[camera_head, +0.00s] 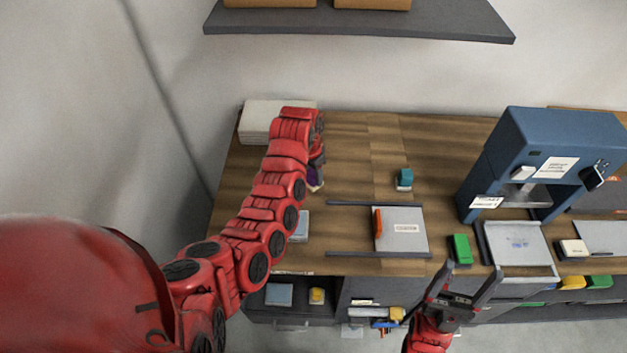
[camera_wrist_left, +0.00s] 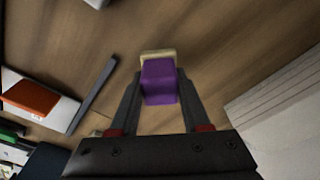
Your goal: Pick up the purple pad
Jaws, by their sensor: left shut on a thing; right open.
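The purple pad (camera_head: 314,179) shows at the left part of the wooden table in the head view, partly hidden by my left arm. In the left wrist view the purple pad (camera_wrist_left: 159,82) is a purple block with a pale cream edge at its far end. My left gripper (camera_wrist_left: 157,88) is shut on it, with one finger on each side. I cannot tell whether the pad touches the table. My right gripper (camera_head: 462,278) is open and empty at the front edge of the table, near a green block (camera_head: 460,249).
A white stack (camera_head: 262,117) stands at the back left. A teal block (camera_head: 404,179) sits mid-table. A grey plate with an orange bar (camera_head: 378,222) lies between dark rails. A blue press (camera_head: 540,150) stands at the right. A shelf (camera_head: 360,22) hangs above. Wood around the teal block is clear.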

